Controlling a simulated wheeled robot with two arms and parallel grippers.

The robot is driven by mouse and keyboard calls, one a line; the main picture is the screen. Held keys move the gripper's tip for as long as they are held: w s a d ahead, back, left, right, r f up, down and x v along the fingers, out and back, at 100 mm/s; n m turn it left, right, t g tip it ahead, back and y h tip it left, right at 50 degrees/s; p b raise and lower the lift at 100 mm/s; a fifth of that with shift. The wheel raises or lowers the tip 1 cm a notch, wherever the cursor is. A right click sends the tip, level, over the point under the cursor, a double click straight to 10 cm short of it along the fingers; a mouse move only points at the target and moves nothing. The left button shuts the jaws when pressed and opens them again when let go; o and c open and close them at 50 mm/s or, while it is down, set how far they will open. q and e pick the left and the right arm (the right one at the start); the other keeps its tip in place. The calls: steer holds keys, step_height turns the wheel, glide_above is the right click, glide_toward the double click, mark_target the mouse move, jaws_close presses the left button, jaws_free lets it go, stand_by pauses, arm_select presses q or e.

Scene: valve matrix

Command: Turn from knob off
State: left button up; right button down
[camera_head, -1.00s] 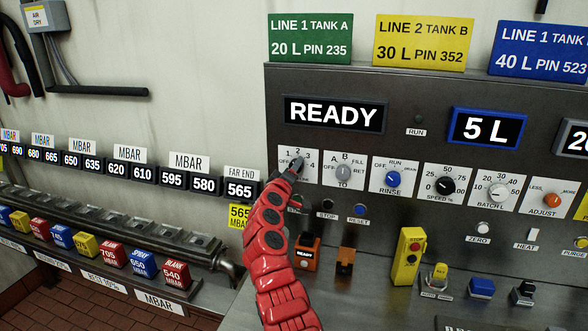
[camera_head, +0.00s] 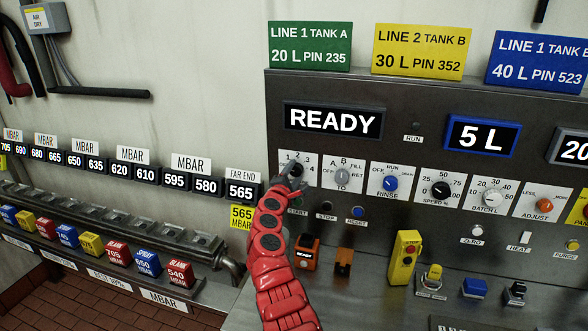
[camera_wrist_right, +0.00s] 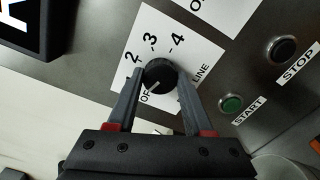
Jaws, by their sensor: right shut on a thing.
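The from-line knob is a round black knob (camera_wrist_right: 160,72) on a white plate marked OFF, 2, 3, 4 and LINE in the right wrist view; the 1 is not readable there. A pale pointer mark on the knob faces down-left, toward the partly covered OFF label. In the head view its plate (camera_head: 312,160) is at the left end of the knob row, and my gripper covers part of it. My right gripper (camera_wrist_right: 157,98) has one finger on each side of the knob and is shut on it. My left gripper is not in view.
To the right are the tank selector knob (camera_head: 342,176), the blue RINSE knob (camera_head: 390,183) and the black SPEED knob (camera_head: 440,189). Below the plate are the green START button (camera_wrist_right: 231,104) and the dark STOP button (camera_wrist_right: 283,49). A yellow STOP box (camera_head: 406,258) stands on the ledge.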

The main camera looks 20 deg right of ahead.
steer(key=shift+f+n+p, duration=0.1)
steer(key=shift+n+p, duration=0.6)
steer(key=shift+n, duration=1)
steer(key=shift+c, duration=1.5)
jaws_free()
